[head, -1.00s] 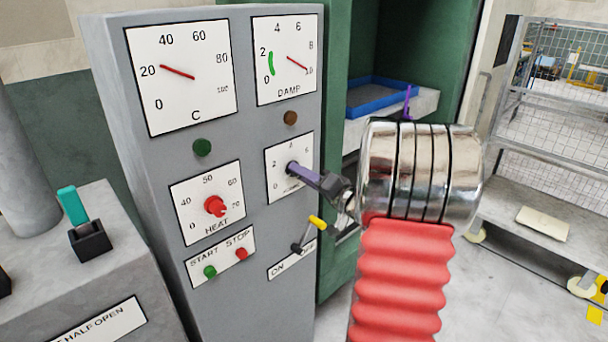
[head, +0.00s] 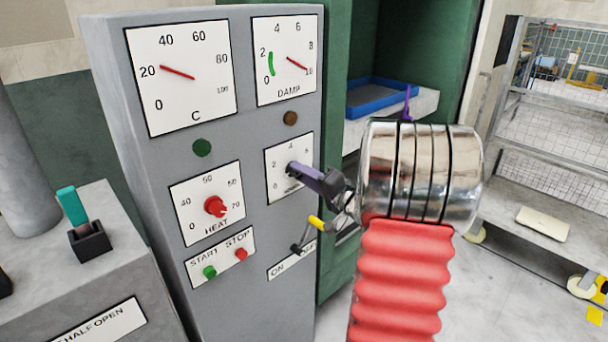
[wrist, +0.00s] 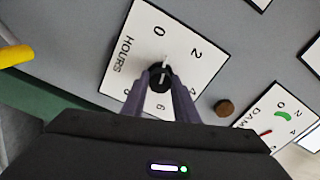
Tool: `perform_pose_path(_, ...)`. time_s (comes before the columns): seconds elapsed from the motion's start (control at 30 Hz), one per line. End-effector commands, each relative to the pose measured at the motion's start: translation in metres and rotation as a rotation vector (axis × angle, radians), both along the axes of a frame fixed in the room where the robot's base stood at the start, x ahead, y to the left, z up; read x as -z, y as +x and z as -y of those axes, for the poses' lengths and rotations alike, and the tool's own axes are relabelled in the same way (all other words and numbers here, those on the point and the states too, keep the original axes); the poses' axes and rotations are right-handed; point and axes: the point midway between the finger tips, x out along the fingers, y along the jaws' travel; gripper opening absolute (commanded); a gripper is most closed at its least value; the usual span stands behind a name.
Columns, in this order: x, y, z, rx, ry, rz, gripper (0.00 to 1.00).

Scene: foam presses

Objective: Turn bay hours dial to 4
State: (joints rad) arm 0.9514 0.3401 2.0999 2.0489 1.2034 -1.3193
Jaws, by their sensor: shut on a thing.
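The bay hours dial is a white plate (head: 276,161) at the right of the grey panel, with a small dark knob at its middle. In the wrist view the black knob (wrist: 160,80) sits between the purple fingers of my gripper (wrist: 170,82), which are shut on it. A white mark shows on the knob's upper side in that view, towards the 0; its exact reading is unclear. In the head view my gripper (head: 297,170) reaches the plate from the right.
A yellow-tipped lever (head: 316,222) sits just below my gripper. The red heat knob (head: 215,206) is left of the dial, with the green start button (head: 209,272) and red stop button (head: 241,254) lower down. A blue tray (head: 385,96) lies behind in the green press.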

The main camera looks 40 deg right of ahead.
Motion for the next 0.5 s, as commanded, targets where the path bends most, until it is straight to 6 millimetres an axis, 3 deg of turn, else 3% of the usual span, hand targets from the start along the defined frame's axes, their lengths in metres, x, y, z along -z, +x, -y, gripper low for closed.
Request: perform_pose_path(0.5, 0.0067, -0.0009, -0.0031, -0.004, 0.482, -0.025, 0.05)
